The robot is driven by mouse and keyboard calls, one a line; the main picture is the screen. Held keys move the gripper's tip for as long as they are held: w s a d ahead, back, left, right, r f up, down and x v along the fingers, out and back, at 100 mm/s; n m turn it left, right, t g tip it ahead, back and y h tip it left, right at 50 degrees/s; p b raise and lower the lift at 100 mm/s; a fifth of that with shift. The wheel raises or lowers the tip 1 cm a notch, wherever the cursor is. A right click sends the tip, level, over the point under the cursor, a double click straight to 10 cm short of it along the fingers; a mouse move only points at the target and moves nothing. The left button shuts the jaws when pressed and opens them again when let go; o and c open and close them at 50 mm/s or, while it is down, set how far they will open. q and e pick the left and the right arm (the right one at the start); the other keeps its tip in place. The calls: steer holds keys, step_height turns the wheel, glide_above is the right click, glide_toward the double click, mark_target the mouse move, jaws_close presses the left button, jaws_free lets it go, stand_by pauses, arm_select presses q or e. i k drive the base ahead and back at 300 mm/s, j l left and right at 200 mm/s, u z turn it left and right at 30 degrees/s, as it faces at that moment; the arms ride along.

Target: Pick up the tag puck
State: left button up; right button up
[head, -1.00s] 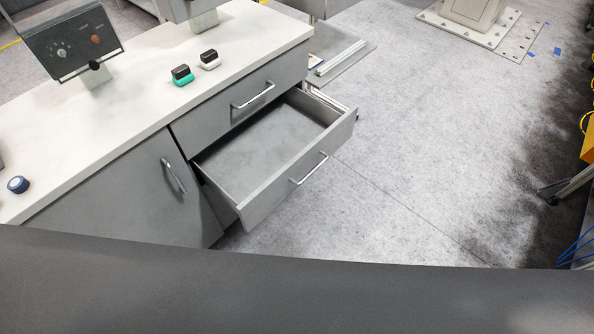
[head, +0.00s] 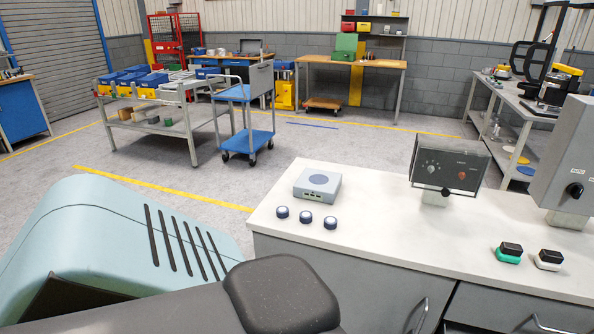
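Neither of my grippers is in view.
A control panel (head: 449,163) and a grey cabinet (head: 570,165) stand on the counter. A green-based block (head: 508,253) and a white-based block (head: 548,260) lie near its front edge. Blue carts (head: 245,115) and workbenches stand beyond open floor.

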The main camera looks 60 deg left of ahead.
mark_target(330, 222)
steer(key=u, duration=1.65)
